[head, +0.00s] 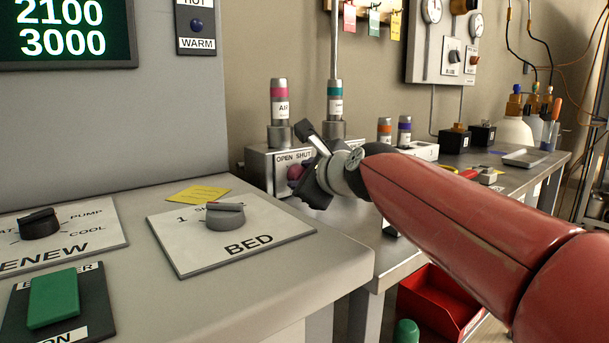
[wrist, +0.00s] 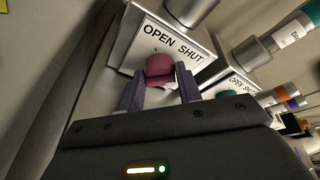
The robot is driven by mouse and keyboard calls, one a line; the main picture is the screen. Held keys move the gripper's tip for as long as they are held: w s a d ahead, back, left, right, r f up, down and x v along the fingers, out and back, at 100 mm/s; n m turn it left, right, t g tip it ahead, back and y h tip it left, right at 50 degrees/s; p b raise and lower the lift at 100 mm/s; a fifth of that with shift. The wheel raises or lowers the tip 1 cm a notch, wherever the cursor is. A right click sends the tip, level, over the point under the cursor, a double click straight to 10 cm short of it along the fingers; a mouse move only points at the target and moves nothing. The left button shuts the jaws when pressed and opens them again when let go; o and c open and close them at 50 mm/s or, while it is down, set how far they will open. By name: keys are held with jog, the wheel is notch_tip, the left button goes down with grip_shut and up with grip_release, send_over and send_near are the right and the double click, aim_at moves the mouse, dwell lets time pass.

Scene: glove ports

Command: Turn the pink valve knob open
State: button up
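The pink valve knob (wrist: 159,66) sits on a white panel marked OPEN and SHUT, below those words. In the head view the knob (head: 295,172) shows as a small pink patch, partly hidden by my gripper (head: 309,184). In the wrist view the two purple fingers of my gripper (wrist: 160,76) stand on either side of the knob, and it fills the gap between them. They look shut on it. The knob's pointing direction is hard to make out.
A pink-banded AIR column (head: 279,100) and a teal-banded column (head: 335,100) rise behind my gripper. A second OPEN/SHUT panel (wrist: 232,84) is close on the right. The grey bench with the BED dial (head: 225,216) lies left of my arm. A red bin (head: 440,300) is below.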

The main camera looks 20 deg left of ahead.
jog(key=shift+c, duration=0.7)
jog(key=shift+f+n+t, duration=0.1)
jog(key=shift+n+t, duration=0.5)
jog(key=shift+n, duration=0.6)
jog(key=o, duration=0.9)
jog(key=shift+o, duration=0.2)
jog(key=shift+b+v, duration=1.05)
jog(key=shift+v, duration=2.9)
